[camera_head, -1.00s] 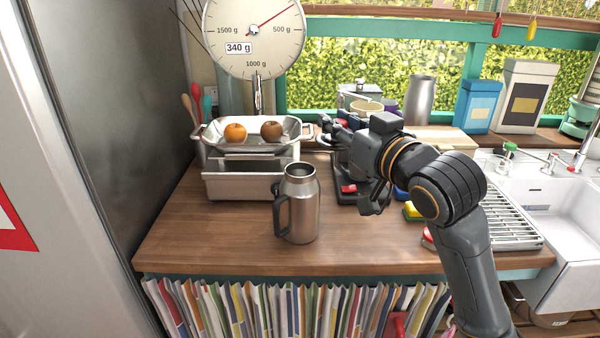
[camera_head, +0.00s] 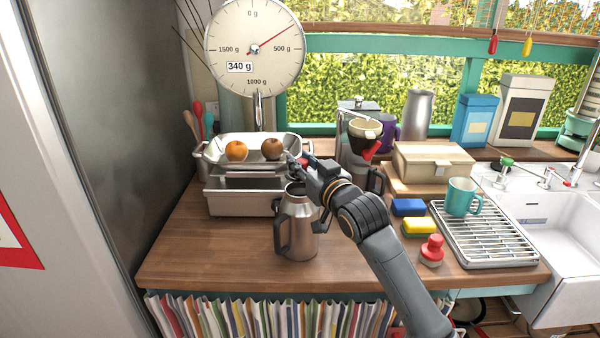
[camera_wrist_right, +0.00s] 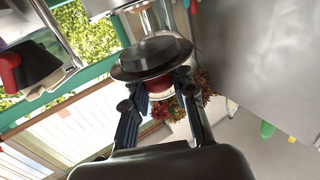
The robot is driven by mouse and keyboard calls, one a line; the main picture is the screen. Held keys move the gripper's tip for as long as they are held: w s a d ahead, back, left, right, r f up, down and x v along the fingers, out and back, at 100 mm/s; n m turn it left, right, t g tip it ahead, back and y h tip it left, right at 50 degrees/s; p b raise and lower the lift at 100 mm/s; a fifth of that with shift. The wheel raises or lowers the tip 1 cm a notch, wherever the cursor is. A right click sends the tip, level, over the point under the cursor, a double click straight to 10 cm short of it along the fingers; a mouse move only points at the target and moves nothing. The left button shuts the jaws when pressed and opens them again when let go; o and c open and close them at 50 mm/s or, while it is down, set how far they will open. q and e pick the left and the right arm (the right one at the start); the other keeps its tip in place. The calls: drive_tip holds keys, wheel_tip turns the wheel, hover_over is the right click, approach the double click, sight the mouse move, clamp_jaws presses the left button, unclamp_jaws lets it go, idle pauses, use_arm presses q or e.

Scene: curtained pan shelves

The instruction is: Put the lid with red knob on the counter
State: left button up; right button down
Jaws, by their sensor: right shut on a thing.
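The lid with the red knob (camera_wrist_right: 150,55) shows in the right wrist view as a dark round disc. The red of its knob is partly visible between the fingers. My right gripper (camera_wrist_right: 158,84) is shut on that knob. In the head view my right gripper (camera_head: 302,168) is above the back of the counter (camera_head: 210,250), just behind and over the steel jug (camera_head: 299,225) and close to the scale's tray. The lid is hard to make out there. My left gripper is not in view.
The scale tray (camera_head: 222,160) holds two round fruits. A red-knobbed round item (camera_head: 432,250), sponges (camera_head: 414,228) and a drying rack (camera_head: 485,240) are on the right.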

drive_tip(key=f, duration=0.1)
drive_tip(key=f+p, duration=0.1)
drive_tip(key=w+f+p, duration=0.1)
drive_tip(key=shift+a, duration=0.3)
drive_tip(key=shift+s+f, duration=0.1)
drive_tip(key=shift+f, duration=0.35)
drive_tip(key=c, duration=1.5)
unclamp_jaws()
drive_tip(key=shift+f, duration=0.2)
drive_tip(key=o, duration=0.4)
